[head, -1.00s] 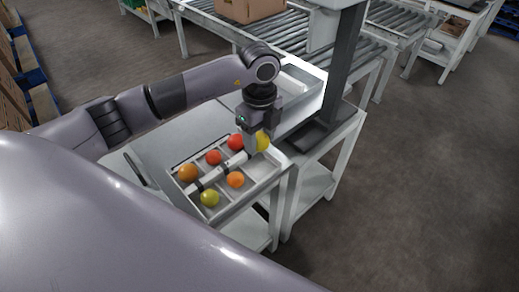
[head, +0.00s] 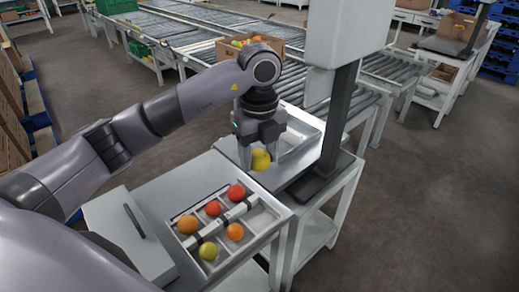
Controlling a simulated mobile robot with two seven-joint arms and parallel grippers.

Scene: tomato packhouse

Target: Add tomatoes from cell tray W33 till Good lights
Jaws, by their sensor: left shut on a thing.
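The cell tray (head: 273,232) stands on the bench at lower centre, and no label W33 can be read on it. In it lie a red tomato (head: 236,192), a second red one (head: 213,208), an orange one (head: 187,224), a lighter orange one (head: 235,231) and a yellow-green one (head: 208,251). Cells at its right side are empty. My left gripper (head: 259,154) is shut on a yellow tomato (head: 261,161), held above the bench between the tray and a shallow metal pan (head: 296,151). No Good light shows. My right gripper is out of view.
A dark post (head: 340,115) with a pale housing (head: 350,35) rises right beside the pan. A lidded grey box (head: 125,235) sits left of the tray. Behind are roller conveyors (head: 310,75) and a cardboard box (head: 252,42) of tomatoes. Open floor lies at right.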

